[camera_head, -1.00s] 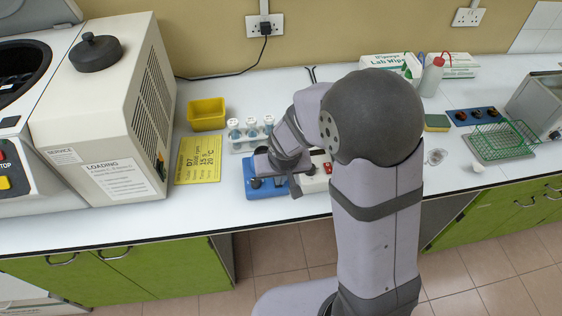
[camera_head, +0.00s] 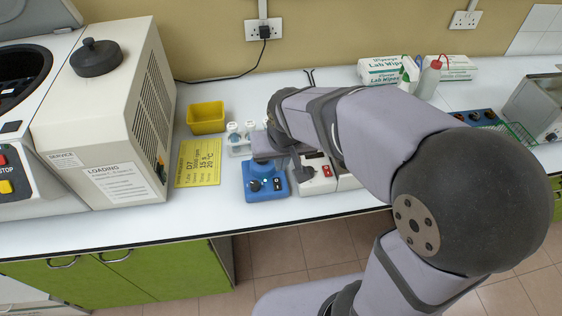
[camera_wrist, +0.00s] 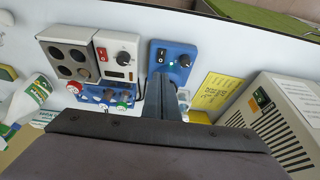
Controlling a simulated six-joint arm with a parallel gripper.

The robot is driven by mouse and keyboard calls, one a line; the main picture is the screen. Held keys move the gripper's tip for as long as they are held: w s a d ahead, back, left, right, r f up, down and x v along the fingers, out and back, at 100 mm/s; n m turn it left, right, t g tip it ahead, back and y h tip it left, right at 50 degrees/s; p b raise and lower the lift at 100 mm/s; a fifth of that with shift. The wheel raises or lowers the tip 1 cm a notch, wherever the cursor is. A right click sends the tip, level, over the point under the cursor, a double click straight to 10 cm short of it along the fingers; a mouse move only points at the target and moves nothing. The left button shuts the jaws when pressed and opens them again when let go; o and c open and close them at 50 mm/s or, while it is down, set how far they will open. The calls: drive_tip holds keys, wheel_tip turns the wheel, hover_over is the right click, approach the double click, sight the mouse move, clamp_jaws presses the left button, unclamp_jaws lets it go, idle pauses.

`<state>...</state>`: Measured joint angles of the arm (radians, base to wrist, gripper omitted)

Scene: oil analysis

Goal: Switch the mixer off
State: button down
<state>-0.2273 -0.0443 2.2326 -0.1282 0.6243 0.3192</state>
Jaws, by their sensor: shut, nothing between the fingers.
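The blue mixer (camera_head: 264,188) stands near the front of the white bench. Its front panel has a dark knob, a black rocker switch (camera_head: 277,184) and a lit green light. The mixer also shows in the wrist view (camera_wrist: 184,78), where the switch (camera_wrist: 160,55) lies left of the knob (camera_wrist: 185,60). My gripper (camera_wrist: 163,79) is shut and empty, with its fingers over the mixer's body behind the panel. It appears apart from the switch.
A white heater (camera_head: 316,184) with a red switch stands close beside the mixer, with a grey block (camera_wrist: 72,58) next to it. A large cream machine (camera_head: 110,125) stands left.

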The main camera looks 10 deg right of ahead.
drive_tip(key=shift+r, duration=0.2)
idle(0.3)
drive_tip(key=shift+w+a+r+b, duration=0.1)
drive_tip(key=shift+w+r+b, duration=0.1)
drive_tip(key=shift+w+b, duration=0.65)
drive_tip(key=shift+s, duration=0.15)
drive_tip(key=p, duration=0.2)
hover_over(277, 180)
drive_tip(key=s, duration=0.2)
drive_tip(key=f, duration=1.1)
drive_tip(key=shift+w+f, duration=0.25)
drive_tip(key=shift+f, duration=0.15)
drive_tip(key=shift+x, duration=0.85)
drive_tip(key=shift+s, duration=0.15)
